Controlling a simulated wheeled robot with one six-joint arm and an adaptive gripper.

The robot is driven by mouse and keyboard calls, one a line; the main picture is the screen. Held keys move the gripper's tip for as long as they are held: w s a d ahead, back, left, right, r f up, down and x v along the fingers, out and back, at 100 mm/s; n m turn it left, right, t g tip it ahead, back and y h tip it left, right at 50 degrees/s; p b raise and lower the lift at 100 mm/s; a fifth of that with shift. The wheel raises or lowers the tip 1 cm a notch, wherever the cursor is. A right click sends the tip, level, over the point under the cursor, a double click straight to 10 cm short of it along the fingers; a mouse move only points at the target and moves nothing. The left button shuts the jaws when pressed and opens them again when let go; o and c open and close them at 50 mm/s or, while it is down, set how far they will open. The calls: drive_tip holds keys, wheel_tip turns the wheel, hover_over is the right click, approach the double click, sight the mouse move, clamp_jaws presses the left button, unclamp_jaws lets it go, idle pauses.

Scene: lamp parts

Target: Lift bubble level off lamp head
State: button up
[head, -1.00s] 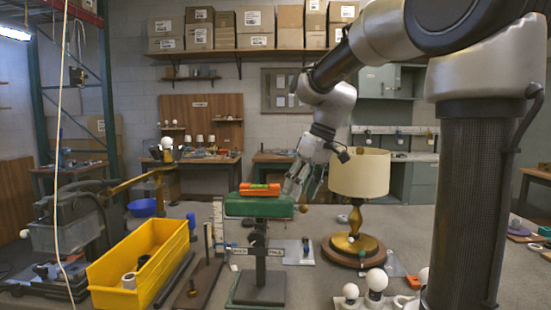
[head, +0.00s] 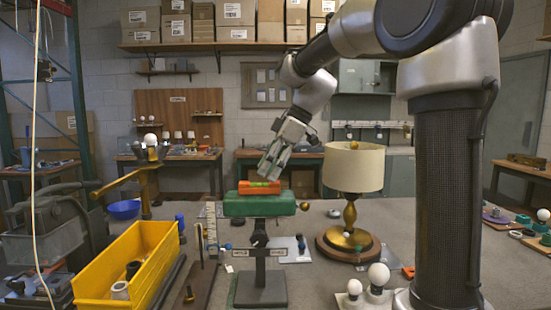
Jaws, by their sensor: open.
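The bubble level (head: 259,188) is a small orange bar with a yellow-green vial. It lies flat on top of the green lamp head (head: 258,205), a wide block on a dark post with a square base. My gripper (head: 267,177) is open and points down from the upper right. Its fingertips are just above or beside the level's right part; I cannot tell whether they touch it. The fingers overlap the level's upper edge in the picture.
A cream-shaded lamp (head: 353,168) with a brass stem stands close on the right. A yellow bin (head: 130,265) with small parts is at the front left. White bulbs (head: 378,275) stand at the front. A thin upright scale (head: 212,230) stands left of the post.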

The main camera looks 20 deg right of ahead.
sight(261, 182)
drive_tip(key=shift+x, duration=2.3)
clamp_jaws()
drive_tip(key=shift+r, duration=0.9)
drive_tip(key=shift+r, duration=1.15)
drive_tip(key=shift+r, duration=0.1)
drive_tip(key=shift+r, duration=1.9)
